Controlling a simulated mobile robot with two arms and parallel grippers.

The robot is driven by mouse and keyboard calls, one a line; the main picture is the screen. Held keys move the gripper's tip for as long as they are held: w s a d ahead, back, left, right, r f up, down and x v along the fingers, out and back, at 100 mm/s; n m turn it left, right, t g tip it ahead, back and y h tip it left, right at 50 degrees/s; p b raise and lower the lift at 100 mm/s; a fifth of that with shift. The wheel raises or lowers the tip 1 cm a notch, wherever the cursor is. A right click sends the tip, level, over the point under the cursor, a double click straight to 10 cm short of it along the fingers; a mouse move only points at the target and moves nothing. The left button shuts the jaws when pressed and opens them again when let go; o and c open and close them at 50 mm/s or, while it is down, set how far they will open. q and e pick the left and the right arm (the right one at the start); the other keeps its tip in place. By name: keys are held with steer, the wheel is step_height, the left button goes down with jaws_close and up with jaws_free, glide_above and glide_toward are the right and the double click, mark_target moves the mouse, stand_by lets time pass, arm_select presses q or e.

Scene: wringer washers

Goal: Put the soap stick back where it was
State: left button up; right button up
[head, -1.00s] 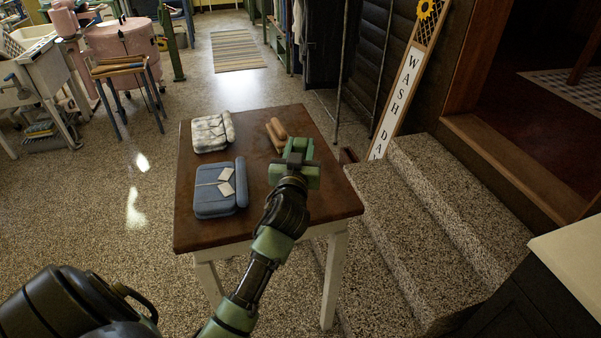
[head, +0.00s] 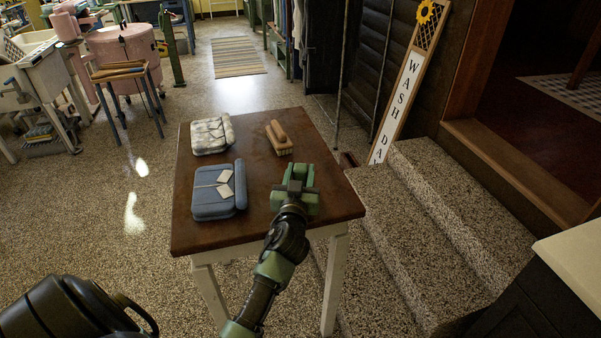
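I cannot make out a soap stick for sure in the head view. My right gripper is not in view.
A folded blue garment (head: 213,202) and a pale patterned one (head: 207,138) lie on the table's left side. Speckled steps (head: 420,220) rise to the right. A pink washer (head: 125,45) and a blue-legged stand (head: 120,72) are at the back left. Floor left of the table is clear.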

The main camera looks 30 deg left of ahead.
mark_target(300, 176)
arm_select(q)
steer(key=shift+o, duration=0.9)
steer(key=shift+r, duration=0.1)
steer(key=shift+r, duration=0.2)
steer(key=v, duration=0.4)
steer(key=b+v, duration=0.1)
steer(key=v, duration=0.1)
steer(key=shift+s+d+f, duration=0.15)
steer(key=shift+s+f, duration=0.1)
steer(key=shift+s+d+r, duration=0.1)
steer(key=shift+s+d, duration=0.1)
steer(key=shift+s, duration=0.25)
